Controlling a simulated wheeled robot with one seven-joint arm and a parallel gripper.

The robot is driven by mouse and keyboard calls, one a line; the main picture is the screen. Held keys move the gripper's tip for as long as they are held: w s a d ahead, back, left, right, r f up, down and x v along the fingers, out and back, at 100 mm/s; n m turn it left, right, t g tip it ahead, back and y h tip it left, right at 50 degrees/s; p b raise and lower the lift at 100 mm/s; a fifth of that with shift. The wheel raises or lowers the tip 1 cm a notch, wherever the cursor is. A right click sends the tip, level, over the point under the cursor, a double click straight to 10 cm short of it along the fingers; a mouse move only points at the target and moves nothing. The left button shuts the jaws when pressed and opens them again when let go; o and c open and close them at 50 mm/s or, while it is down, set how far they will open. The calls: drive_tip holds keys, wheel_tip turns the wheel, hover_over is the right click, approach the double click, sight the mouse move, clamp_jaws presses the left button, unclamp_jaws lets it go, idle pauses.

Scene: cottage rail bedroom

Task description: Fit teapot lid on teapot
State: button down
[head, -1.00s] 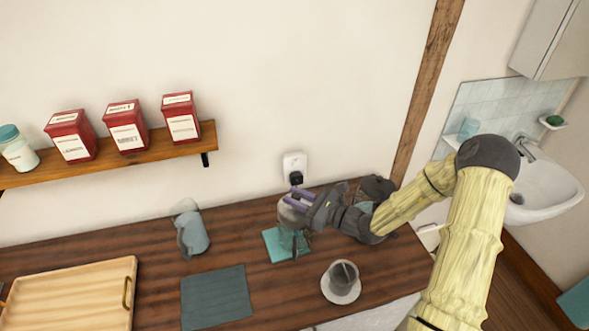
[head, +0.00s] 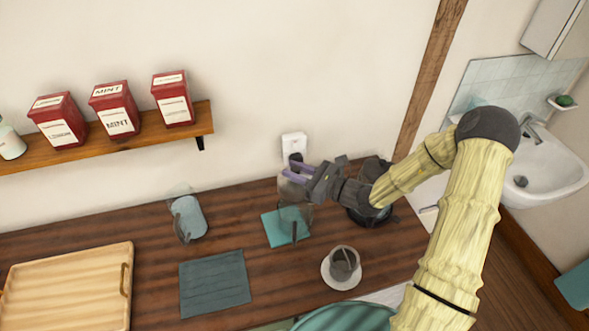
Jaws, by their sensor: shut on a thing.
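My gripper (head: 298,176), with purple fingers, is shut on a small pale see-through thing, seemingly the teapot lid (head: 288,188). Its outline is hard to make out. Below it, a clear glass vessel, apparently the teapot (head: 297,222), stands on a teal square mat (head: 272,229). The held lid appears over the teapot's top, but I cannot tell whether they touch. The gripper comes in from the right and hides part of the teapot's upper side.
A glass jug (head: 188,217) stands left on the counter. A cup on a saucer (head: 327,279) is at front right, a dark kettle (head: 385,218) behind my arm. A dark cloth (head: 214,284) and wooden tray (head: 70,285) lie left. A shelf (head: 160,146) holds red tins.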

drive_tip(key=shift+f+b, duration=1.4)
drive_tip(key=shift+f, duration=1.05)
drive_tip(key=shift+s, duration=0.1)
drive_tip(key=shift+f, duration=0.15)
drive_tip(key=shift+f+b, duration=0.85)
drive_tip(key=shift+f, duration=0.45)
drive_tip(key=shift+f, duration=0.2)
drive_tip(key=c, duration=1.1)
unclamp_jaws()
